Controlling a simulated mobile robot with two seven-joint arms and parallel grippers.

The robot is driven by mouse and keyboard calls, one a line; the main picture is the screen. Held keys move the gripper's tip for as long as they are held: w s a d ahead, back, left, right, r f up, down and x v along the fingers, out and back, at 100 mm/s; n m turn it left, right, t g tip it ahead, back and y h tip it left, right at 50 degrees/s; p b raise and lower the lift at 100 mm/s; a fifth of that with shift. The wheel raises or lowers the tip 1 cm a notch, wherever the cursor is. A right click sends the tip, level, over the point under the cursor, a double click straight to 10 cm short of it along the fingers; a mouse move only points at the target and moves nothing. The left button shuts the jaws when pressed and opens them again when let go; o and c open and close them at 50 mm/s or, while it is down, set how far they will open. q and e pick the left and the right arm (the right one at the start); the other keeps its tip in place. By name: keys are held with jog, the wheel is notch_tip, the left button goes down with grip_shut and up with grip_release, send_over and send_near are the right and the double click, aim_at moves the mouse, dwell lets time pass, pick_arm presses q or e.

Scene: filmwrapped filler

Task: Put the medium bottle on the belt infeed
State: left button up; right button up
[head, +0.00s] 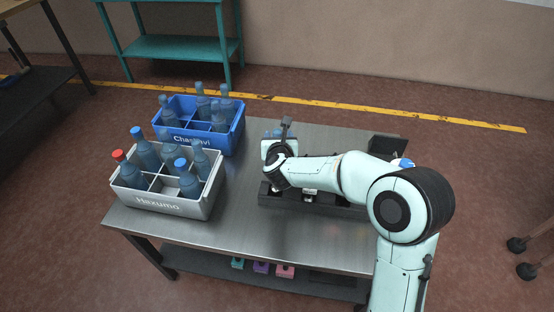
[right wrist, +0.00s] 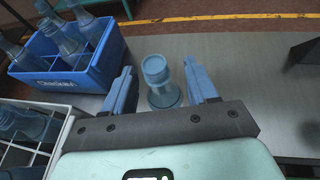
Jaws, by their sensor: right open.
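A blue bottle (right wrist: 160,84) stands upright on the grey table, between the two fingers of my right gripper (right wrist: 159,68) in the right wrist view. The fingers are open, with a gap visible on each side of the bottle. In the head view my right gripper (head: 274,144) is over the middle of the table, and it mostly hides that bottle. A dark, low unit (head: 330,208), which looks like the belt, lies along the table's right part, partly behind my right arm. I cannot tell which end is the infeed. My left gripper is not in view.
A blue crate (head: 190,141) and a grey crate (head: 165,205) with several bottles stand on the table's (head: 240,222) left. The blue crate (right wrist: 92,78) is close to the gripper's left. The table's front middle is clear. A blue-topped thing (head: 405,162) shows behind my arm.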

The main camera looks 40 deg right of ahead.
jog(key=x, duration=0.4)
jog(key=shift+w+f, duration=0.15)
jog(key=shift+w, duration=0.15)
grip_shut()
